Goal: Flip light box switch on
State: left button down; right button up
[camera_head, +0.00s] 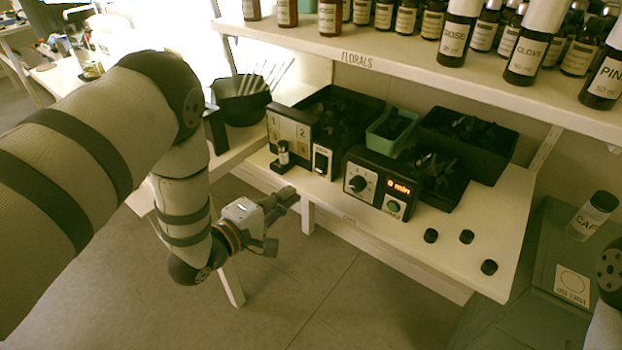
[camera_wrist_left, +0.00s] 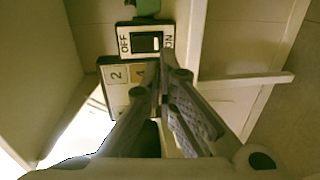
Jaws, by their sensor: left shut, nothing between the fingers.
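The light box (camera_head: 290,131), with numbered panels, stands on the lower shelf near its left end; it also shows in the left wrist view (camera_wrist_left: 117,74). Beside it is the switch (camera_head: 322,161), a dark rocker in a pale plate. In the left wrist view the switch (camera_wrist_left: 146,41) carries the words OFF and ON; I cannot tell which side is pressed. My left gripper (camera_head: 290,197) is shut and empty, in front of the shelf edge and apart from the switch. In the left wrist view its closed fingers (camera_wrist_left: 162,75) point towards the switch. My right gripper is out of view.
A timer box (camera_head: 379,186) reading 0 min stands right of the switch. Dark bins (camera_head: 468,146) and a green bin (camera_head: 391,128) are behind. Small black caps (camera_head: 466,237) lie on the right shelf part. The upper shelf (camera_head: 420,65) with bottles overhangs the back.

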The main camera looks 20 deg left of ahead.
aim_at(318, 173)
pick_arm(q)
jog(key=b+x, duration=0.1)
jog(key=x, duration=0.6)
jog(key=shift+w+d+f, duration=0.15)
jog(key=shift+w+f, duration=0.05)
jog(key=shift+w, duration=0.15)
jog(key=shift+w+d, duration=0.1)
jog(key=shift+w, duration=0.3)
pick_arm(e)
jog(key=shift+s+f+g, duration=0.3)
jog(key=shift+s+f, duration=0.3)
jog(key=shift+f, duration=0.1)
pick_arm(q)
jog(key=shift+r, duration=0.1)
